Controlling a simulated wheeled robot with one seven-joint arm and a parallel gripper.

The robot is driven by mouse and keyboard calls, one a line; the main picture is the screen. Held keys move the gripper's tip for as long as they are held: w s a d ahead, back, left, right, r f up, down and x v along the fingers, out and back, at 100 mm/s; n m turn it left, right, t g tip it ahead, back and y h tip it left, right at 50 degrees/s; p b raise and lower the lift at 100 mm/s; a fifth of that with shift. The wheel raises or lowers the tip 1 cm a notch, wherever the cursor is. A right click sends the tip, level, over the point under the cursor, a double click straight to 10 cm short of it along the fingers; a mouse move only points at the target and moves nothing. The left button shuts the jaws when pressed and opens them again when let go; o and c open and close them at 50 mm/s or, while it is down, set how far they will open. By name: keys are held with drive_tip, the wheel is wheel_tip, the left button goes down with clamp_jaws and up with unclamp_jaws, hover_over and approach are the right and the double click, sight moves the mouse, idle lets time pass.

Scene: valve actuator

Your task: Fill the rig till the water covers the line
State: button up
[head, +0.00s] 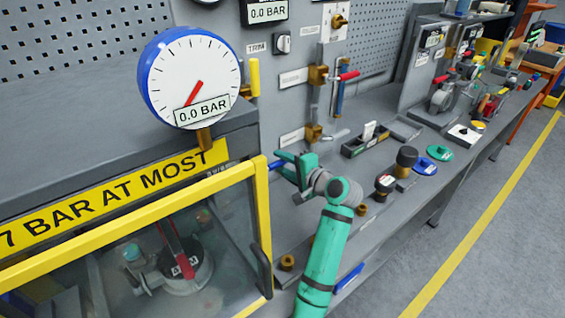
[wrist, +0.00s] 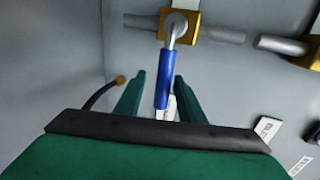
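A blue lever handle (wrist: 162,80) hangs from a brass valve (wrist: 180,24) in the wrist view. My gripper (wrist: 160,95) is open, with one finger on each side of the handle and a gap visible on both sides. In the head view my gripper (head: 284,165) is at the right end of the yellow-framed guard, by the blue handle (head: 275,165). I cannot make out a water level or line. The round gauge (head: 190,78) reads 0.0 BAR.
Brass fittings, a dark tray (head: 366,138) and green and blue discs (head: 425,165) lie along the bench to the right.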

drive_tip(key=shift+r, duration=0.15)
drive_tip(key=v, duration=1)
drive_tip(key=shift+s+d, duration=0.2)
drive_tip(key=shift+s, duration=0.15)
